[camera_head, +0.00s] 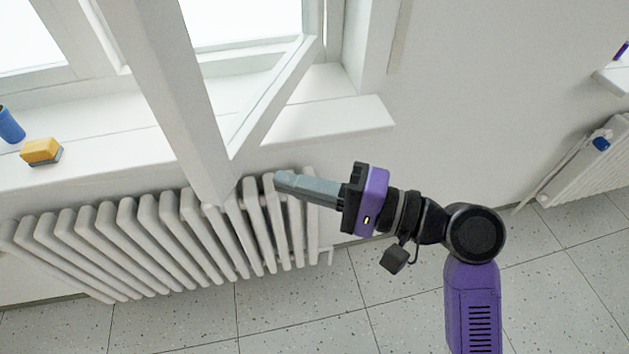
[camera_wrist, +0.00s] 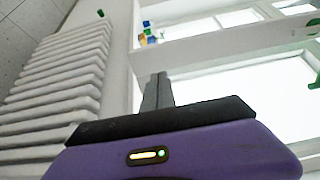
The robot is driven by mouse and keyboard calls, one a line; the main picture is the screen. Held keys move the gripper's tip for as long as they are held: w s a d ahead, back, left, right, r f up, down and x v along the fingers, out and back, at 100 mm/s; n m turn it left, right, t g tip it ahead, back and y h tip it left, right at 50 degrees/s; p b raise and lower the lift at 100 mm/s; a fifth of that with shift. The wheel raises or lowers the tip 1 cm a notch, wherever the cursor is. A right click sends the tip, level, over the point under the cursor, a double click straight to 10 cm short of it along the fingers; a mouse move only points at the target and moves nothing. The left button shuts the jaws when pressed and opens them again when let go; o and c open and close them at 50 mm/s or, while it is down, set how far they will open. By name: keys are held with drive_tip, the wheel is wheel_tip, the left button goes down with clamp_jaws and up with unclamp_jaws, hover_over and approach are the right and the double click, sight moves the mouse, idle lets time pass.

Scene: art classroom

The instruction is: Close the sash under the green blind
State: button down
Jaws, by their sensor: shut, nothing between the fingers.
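A white window sash (camera_head: 178,85) stands swung inward, open, over the sill in the head view. Its lower corner juts out above the radiator. My gripper (camera_head: 280,181) is shut and empty, a little to the right of that corner, with its fingers pointing left. I cannot tell whether it touches the sash. In the wrist view the shut fingers (camera_wrist: 157,90) point toward the window, with white frame bars and bright panes beyond. No green blind can be made out in the head view.
A white sill (camera_head: 340,118) holds a yellow sponge-like block (camera_head: 41,151) and a blue cylinder (camera_head: 10,126) at the left. A ribbed white radiator (camera_head: 135,225) stands below. Another radiator (camera_head: 590,165) is at the right. The speckled floor (camera_head: 300,310) looks clear.

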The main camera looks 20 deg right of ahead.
sight(224, 166)
drive_tip(key=p+x, duration=0.1)
drive_tip(key=x, duration=0.7)
drive_tip(key=shift+w+a, duration=0.1)
